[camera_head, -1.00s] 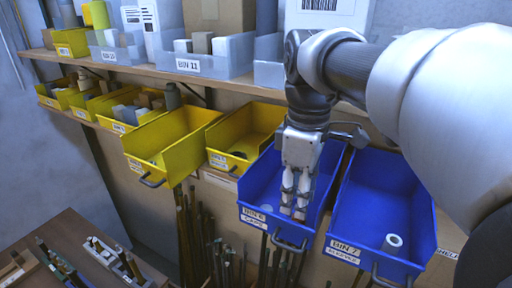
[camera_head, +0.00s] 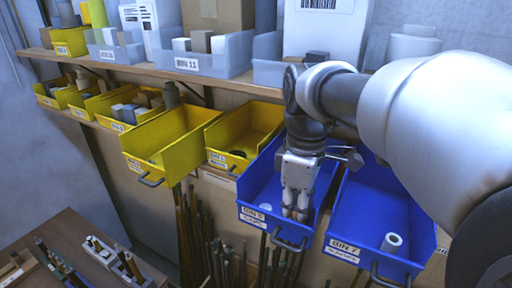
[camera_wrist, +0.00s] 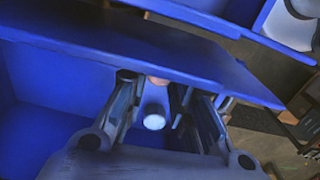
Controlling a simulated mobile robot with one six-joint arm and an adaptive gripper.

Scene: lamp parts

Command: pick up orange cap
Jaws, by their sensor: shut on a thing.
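My gripper (camera_head: 295,212) points down into the front of the blue bin marked BIN 6 (camera_head: 250,225). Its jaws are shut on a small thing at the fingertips. In the wrist view, a small orange-pink patch of the orange cap (camera_wrist: 158,80) shows between the fingers; most of it is hidden. A pale round cap (camera_head: 265,207) lies on the bin floor, left of my fingers. In the wrist view, a grey cylindrical thing with a bright end (camera_wrist: 154,121) shows between the fingers; I cannot tell what it is.
Another blue bin (camera_head: 345,250), marked BIN 7, stands right of BIN 6 and holds a white hollow cylinder (camera_head: 391,242). A shelf (camera_head: 130,68) with more bins runs behind and above. The bin walls are close around my fingers.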

